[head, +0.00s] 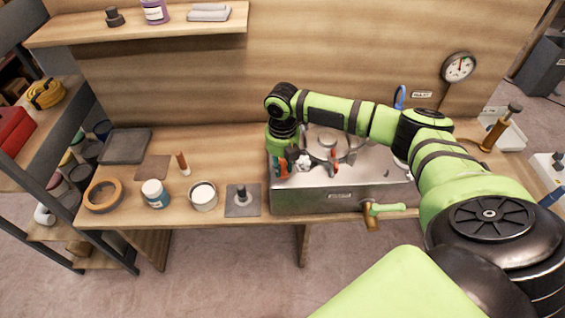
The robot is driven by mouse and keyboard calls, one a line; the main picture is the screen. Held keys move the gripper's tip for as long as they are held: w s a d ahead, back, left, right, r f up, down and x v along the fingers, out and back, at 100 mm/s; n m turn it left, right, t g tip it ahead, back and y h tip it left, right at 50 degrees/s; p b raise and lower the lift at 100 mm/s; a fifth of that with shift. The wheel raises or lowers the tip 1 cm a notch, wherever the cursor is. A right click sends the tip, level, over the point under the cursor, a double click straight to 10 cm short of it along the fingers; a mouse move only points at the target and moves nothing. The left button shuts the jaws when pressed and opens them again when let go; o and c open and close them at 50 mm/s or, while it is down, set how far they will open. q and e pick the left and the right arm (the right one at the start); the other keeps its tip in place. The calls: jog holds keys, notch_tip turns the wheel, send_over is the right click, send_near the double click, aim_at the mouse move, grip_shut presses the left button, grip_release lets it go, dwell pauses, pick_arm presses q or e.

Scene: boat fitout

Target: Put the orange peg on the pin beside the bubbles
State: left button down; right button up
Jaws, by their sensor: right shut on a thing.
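My right arm reaches in from the right, and my right gripper (291,165) points down over the left part of a metal sink unit (340,197). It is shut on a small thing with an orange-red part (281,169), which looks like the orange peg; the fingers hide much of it. A white knob-like piece (304,162) shows right beside the fingers. Another red-orange upright piece (333,162) stands farther right on the unit. I cannot make out the bubbles or the pin beside them. My left gripper is not in view.
Left of the unit, a dark pin on a grey plate (236,210), a white pot (204,198), a blue-labelled jar (155,195), a brown stick (183,164) and a wooden ring (103,195) are on the bench. A green-handled tap (386,208) juts out in front.

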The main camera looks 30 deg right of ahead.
jog(key=shift+f, duration=0.55)
jog(key=shift+f, duration=0.35)
dwell(0.5)
jog(key=o, duration=1)
jog(key=o, duration=0.6)
jog(key=shift+r, duration=0.15)
